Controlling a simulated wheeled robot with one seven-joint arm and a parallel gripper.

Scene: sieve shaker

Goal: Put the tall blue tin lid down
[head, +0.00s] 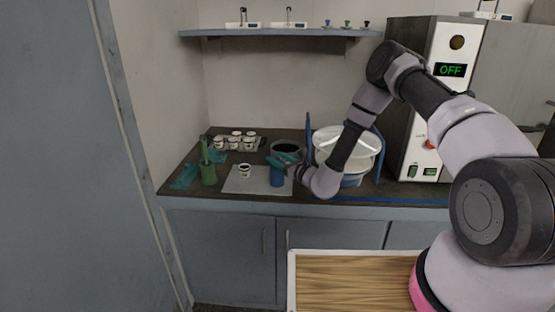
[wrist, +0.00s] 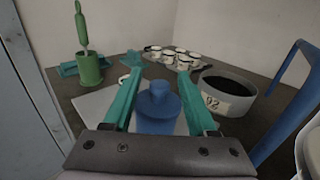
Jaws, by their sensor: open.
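The tall blue tin lid (wrist: 158,100), with a rounded knob on top, is between my fingers in the wrist view. In the head view a blue cylinder (head: 277,179) stands upright at the right side of the pale mat (head: 240,184), partly hidden by my gripper. I cannot tell the lid from the tin body there. My gripper (wrist: 158,76) has its teal fingers open, one on each side of the blue knob, with a gap visible. In the head view my gripper (head: 286,160) is just above the blue cylinder.
A white cup (head: 244,171) stands on the mat. A green holder with a tool (head: 208,172) is at the left. Several cups on a tray (head: 227,144) are behind. A round sieve labelled 92 (wrist: 228,91) is close right. The sieve shaker (head: 345,150) has blue posts.

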